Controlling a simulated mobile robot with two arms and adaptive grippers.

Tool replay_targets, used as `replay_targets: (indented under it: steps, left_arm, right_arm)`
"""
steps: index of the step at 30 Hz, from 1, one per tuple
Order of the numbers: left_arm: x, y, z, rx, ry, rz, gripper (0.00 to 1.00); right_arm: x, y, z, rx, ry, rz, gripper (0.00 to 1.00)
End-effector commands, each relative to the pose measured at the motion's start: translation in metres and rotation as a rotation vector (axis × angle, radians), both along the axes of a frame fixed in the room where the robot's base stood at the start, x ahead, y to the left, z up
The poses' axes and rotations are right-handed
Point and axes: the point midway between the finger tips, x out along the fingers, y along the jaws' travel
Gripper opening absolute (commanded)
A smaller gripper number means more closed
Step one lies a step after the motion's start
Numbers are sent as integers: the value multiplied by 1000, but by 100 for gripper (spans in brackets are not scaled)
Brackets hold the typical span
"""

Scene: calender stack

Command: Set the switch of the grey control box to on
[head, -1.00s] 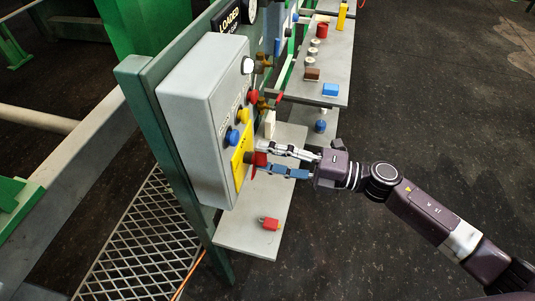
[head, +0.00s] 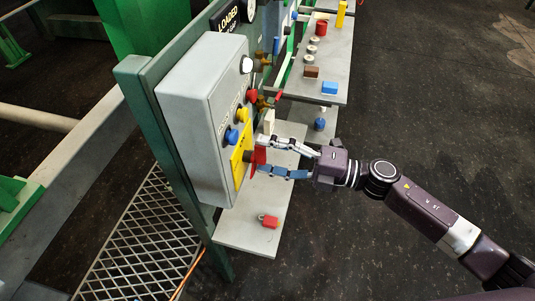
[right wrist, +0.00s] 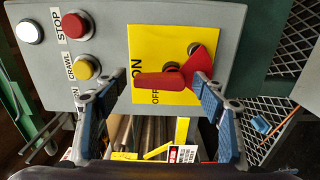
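The grey control box (head: 190,105) is fixed to the green frame in the head view. Its red switch handle (head: 258,157) sits low on the box, on a yellow plate (right wrist: 180,42) marked ON and OFF. My right gripper (head: 262,155) is open, with a finger on each side of the handle. It also shows in the right wrist view (right wrist: 160,80), with a gap at the left-hand finger; contact at the other is unclear. My left gripper is out of view.
A white lamp (head: 247,65) and red (head: 252,96), yellow (head: 243,116) and blue (head: 232,136) buttons are above the switch. A grey shelf (head: 245,235) below holds a red padlock (head: 268,221). Another shelf (head: 335,60) holds small parts. Open floor lies right.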

Motion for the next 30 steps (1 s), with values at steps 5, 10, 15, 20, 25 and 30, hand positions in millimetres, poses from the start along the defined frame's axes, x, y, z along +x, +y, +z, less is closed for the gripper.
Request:
replay_targets:
  steps: [5, 10, 15, 20, 25, 30]
  left_arm:
    - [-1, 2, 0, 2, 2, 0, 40]
    - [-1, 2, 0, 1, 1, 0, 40]
    - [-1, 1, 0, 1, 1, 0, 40]
    - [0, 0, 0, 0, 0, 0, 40]
    - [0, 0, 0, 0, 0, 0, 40]
    - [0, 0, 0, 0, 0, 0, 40]
  right_arm:
    - [-1, -1, 0, 0, -1, 1, 64]
    - [-5, -16, -2, -3, 1, -2, 64]
    - [-16, -50, -2, -5, 3, -3, 64]
    - [-26, -82, -2, -4, 3, -3, 64]
    - [-34, -105, -1, -1, 3, -1, 64]
    - [-37, -114, -1, -1, -1, 1, 64]
